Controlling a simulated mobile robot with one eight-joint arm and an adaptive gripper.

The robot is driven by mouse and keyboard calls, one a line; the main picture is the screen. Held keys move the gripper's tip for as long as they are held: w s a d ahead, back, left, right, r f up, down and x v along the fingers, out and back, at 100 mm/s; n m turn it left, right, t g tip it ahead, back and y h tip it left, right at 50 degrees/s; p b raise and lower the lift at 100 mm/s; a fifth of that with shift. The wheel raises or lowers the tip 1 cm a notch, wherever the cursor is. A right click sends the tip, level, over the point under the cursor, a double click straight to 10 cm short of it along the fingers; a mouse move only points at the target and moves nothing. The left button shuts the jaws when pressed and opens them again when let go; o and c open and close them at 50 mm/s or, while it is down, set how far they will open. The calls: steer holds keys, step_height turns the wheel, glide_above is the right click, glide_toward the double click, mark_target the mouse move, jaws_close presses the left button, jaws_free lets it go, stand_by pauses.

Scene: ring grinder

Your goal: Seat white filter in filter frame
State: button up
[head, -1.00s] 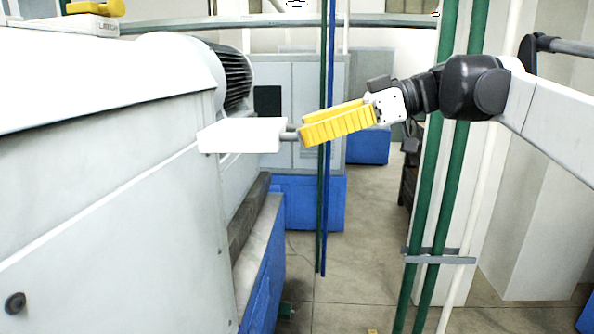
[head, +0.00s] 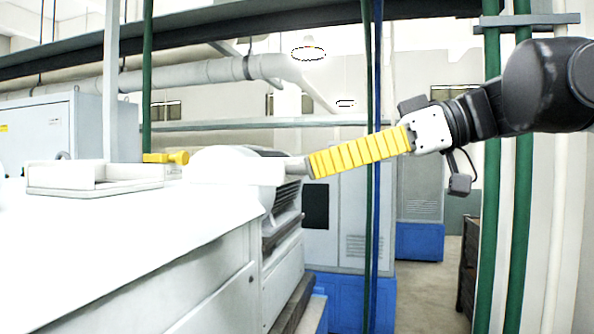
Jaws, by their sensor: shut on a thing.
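The white filter (head: 230,174) is a flat pale slab, held roughly level at the tips of my gripper (head: 296,166). My gripper has yellow ribbed fingers reaching in from the right and is shut on the filter's right end. The filter blends with the white rounded housing behind it, so its outline is hard to read. A shallow white rectangular tray with raised walls, which looks like the filter frame (head: 95,189), rests on the white machine top to the left. The filter is to the right of the frame, apart from it in the picture.
The white machine top (head: 120,235) fills the lower left. A yellow part (head: 166,157) sits behind the frame. A rounded white housing with a dark vent (head: 284,205) stands behind the filter. Green pipes (head: 505,200) run upright at the right. Blue and green poles (head: 372,230) rise behind my gripper.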

steer(key=shift+w+a+r+p, duration=0.2)
steer(key=shift+a+r+p, duration=0.15)
steer(key=shift+a+r, duration=0.35)
steer(key=shift+w+a+r+p, duration=0.25)
steer(key=shift+a+r, duration=0.2)
steer(key=shift+r, duration=0.3)
